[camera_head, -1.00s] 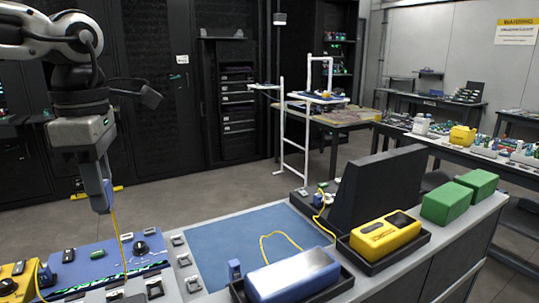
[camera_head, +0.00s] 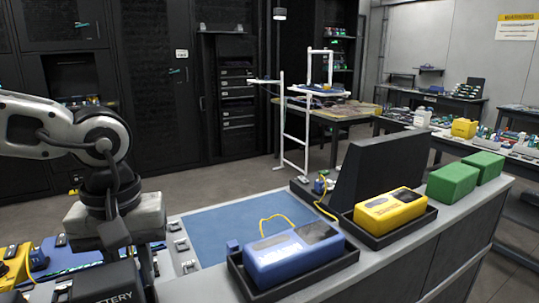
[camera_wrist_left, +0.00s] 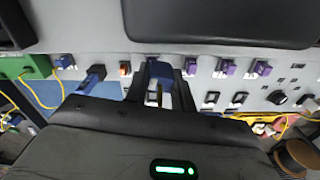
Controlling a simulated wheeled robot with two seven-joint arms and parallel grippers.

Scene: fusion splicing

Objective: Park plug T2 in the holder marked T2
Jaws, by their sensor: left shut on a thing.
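My left gripper (camera_wrist_left: 159,92) points down at a pale panel in the left wrist view. It is shut on a blue plug (camera_wrist_left: 160,70), which shows between the dark fingers. No T2 mark is readable on the plug or the panel. I cannot tell whether the held plug touches a holder. In the head view my forearm and wrist hide the fingertips. My right gripper is not in view.
A blue device (camera_head: 290,256) and a yellow device (camera_head: 390,208) sit in black trays on the bench. Green boxes (camera_head: 452,182) stand behind them. The blue mat (camera_head: 235,228) has clear room. Yellow cable (camera_wrist_left: 40,98) loops at the left of the wrist view.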

